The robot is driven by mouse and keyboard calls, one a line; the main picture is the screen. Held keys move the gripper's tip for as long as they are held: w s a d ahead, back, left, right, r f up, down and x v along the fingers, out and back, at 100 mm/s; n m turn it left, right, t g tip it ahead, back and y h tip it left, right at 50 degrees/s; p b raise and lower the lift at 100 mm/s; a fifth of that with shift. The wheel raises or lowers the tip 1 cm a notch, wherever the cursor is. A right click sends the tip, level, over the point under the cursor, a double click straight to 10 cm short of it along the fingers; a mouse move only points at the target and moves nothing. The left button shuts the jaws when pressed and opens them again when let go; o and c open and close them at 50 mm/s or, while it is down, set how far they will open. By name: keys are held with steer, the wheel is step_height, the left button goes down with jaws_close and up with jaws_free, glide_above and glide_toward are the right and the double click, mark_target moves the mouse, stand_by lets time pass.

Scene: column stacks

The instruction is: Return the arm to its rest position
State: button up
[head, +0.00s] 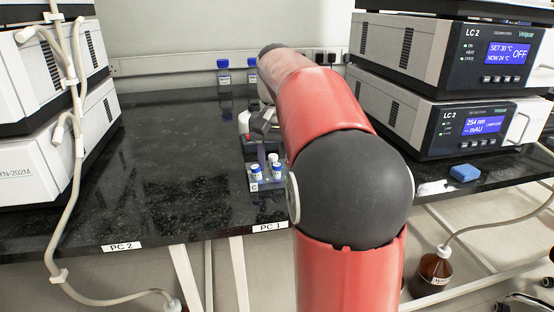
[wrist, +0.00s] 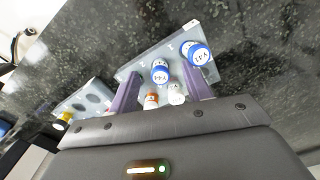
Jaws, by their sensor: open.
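My arm reaches from the front over the dark bench in the head view. My gripper (head: 264,128) is far along the bench, partly hidden by the arm. In the wrist view my gripper (wrist: 161,72) is open, its two purple fingers apart above a light grey rack. The rack (wrist: 136,64) holds a blue-capped vial (wrist: 197,56), another blue-capped vial (wrist: 160,72), an orange-topped vial (wrist: 151,101) and a white-topped vial (wrist: 177,94). Nothing is visibly gripped; whether a finger touches a vial I cannot tell. The rack (head: 267,186) shows left of my arm in the head view.
LC 2 units (head: 470,125) are stacked at right, white instruments (head: 45,160) at left. Blue-capped bottles (head: 224,82) stand at the back. The bench (head: 160,165) is clear at centre-left.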

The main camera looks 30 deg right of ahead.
steer(key=shift+r+p, duration=0.35)
steer(key=shift+r, duration=2.55)
steer(key=shift+a, duration=0.1)
steer(key=shift+s+a, duration=0.25)
steer(key=shift+s, duration=0.05)
steer(key=s+a+f+n+t, duration=0.1)
steer(key=s+a, duration=0.1)
steer(key=s, duration=0.1)
steer(key=s+a+f+n+t, duration=0.1)
steer(key=s+a, duration=0.2)
steer(key=s+a+f+n, duration=0.1)
steer(key=s+a+f, duration=0.1)
steer(key=s, duration=0.1)
steer(key=shift+s+a+t, duration=0.1)
steer(key=shift+a+t, duration=0.25)
steer(key=shift+t, duration=0.05)
steer(key=s+a+f+n+t, duration=0.2)
steer(key=s+a+f+n, duration=0.2)
steer(key=s+f, duration=0.6)
steer(key=shift+s+a+f+t, duration=0.2)
steer(key=shift+a+f+t, duration=0.2)
steer(key=shift+a+f, duration=0.25)
steer(key=shift+r, duration=0.1)
steer(key=shift+c, duration=0.2)
